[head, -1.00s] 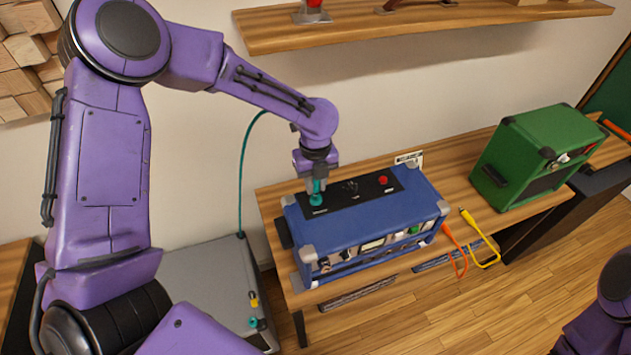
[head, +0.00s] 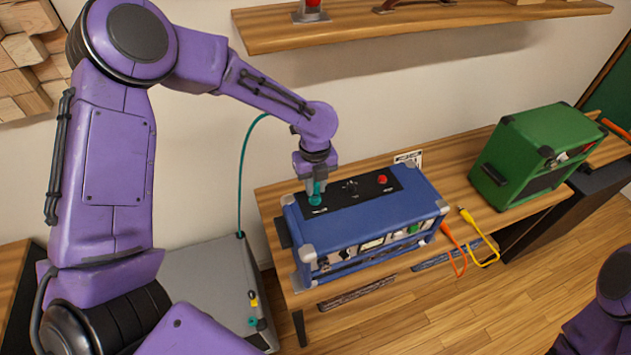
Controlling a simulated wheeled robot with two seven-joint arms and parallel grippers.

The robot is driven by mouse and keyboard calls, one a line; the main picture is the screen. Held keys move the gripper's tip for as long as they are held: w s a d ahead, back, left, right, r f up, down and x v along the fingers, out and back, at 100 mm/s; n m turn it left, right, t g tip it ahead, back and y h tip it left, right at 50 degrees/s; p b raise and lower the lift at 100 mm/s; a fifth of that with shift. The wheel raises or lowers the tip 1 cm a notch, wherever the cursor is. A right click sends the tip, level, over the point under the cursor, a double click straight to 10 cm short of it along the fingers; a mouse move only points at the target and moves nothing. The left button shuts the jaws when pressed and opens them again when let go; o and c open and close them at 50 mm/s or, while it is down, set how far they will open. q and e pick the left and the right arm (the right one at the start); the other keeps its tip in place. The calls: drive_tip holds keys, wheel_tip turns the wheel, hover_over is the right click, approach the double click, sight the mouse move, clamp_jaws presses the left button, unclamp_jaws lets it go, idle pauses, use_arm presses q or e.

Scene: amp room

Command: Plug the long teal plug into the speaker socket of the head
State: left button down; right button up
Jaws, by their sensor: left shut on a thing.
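The blue head (head: 375,220) stands on the wooden bench, with a black panel (head: 347,191) on its top. My left gripper (head: 314,193) points down over the left end of that panel. It is shut on the long teal plug (head: 316,199), whose lower part is at the panel surface. I cannot tell how deep the plug sits in the socket, as the socket is hidden under it. A teal cable (head: 242,175) runs behind my arm down to the grey box. My right gripper is out of view; only part of my right arm shows at the lower right.
A green amp (head: 535,155) stands on the bench to the right. Yellow (head: 481,240) and orange (head: 453,247) cables hang at the bench's front edge. A grey box (head: 195,280) sits low at the left. A shelf (head: 420,25) runs above.

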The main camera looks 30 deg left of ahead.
use_arm(q)
drive_tip(key=shift+f, duration=0.65)
idle(0.8)
drive_tip(key=c, duration=0.9)
unclamp_jaws()
wheel_tip(320, 180, up, 10)
drive_tip(key=shift+r+b, duration=0.1)
drive_tip(key=shift+b, duration=1.1)
drive_tip(key=shift+r, duration=0.2)
